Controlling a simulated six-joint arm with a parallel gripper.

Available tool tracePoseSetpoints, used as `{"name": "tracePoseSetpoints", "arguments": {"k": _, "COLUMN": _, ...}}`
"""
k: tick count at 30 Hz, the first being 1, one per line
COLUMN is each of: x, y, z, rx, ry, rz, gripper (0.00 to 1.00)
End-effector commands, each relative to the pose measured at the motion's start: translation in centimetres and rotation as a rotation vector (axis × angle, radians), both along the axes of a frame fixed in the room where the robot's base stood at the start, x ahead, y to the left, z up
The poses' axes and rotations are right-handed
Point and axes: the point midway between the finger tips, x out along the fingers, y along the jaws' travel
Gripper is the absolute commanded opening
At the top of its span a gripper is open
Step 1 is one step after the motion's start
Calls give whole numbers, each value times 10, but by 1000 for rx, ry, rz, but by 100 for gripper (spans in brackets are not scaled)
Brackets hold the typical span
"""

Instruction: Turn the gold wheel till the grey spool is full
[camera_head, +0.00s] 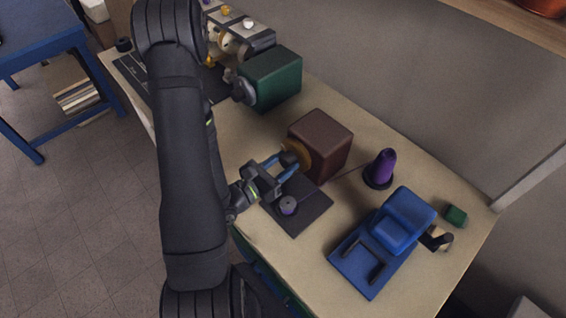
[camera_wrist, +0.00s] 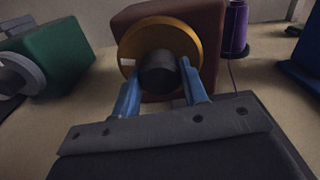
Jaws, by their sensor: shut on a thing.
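The gold wheel (camera_head: 297,151) is on the front of a dark red-brown box (camera_head: 331,143). In the wrist view the gold wheel (camera_wrist: 184,35) faces me, with a dark round knob (camera_wrist: 158,72) standing out from it. My gripper (camera_head: 288,165), with blue fingers, is shut on this knob; one finger is on each side of it in the wrist view (camera_wrist: 161,80). A small grey spool (camera_head: 288,205) with a purplish tint stands upright on a dark plate (camera_head: 311,211) in front of the box. How much thread is on it is too small to tell.
A purple thread cone (camera_head: 384,167) stands right of the box, with a thin thread running toward the box. A green box (camera_head: 272,78) with a grey wheel stands behind left. A blue machine (camera_head: 374,249) and a small green piece (camera_head: 456,215) are at right.

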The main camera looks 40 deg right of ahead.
Motion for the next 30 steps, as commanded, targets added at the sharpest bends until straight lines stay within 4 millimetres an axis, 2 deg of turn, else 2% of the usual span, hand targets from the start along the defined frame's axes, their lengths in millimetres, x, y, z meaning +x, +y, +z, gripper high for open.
{"name": "tracePoseSetpoints", "arguments": {"k": 6, "x": 0, "y": 0, "z": 0, "rx": 0, "ry": -175, "rz": 0, "gripper": 17}}
{"name": "tracePoseSetpoints", "arguments": {"k": 15, "x": 0, "y": 0, "z": 0, "rx": 0, "ry": -334, "rz": 0, "gripper": 17}}
{"name": "tracePoseSetpoints", "arguments": {"k": 30, "x": 0, "y": 0, "z": 0, "rx": 0, "ry": -395, "rz": 0, "gripper": 17}}
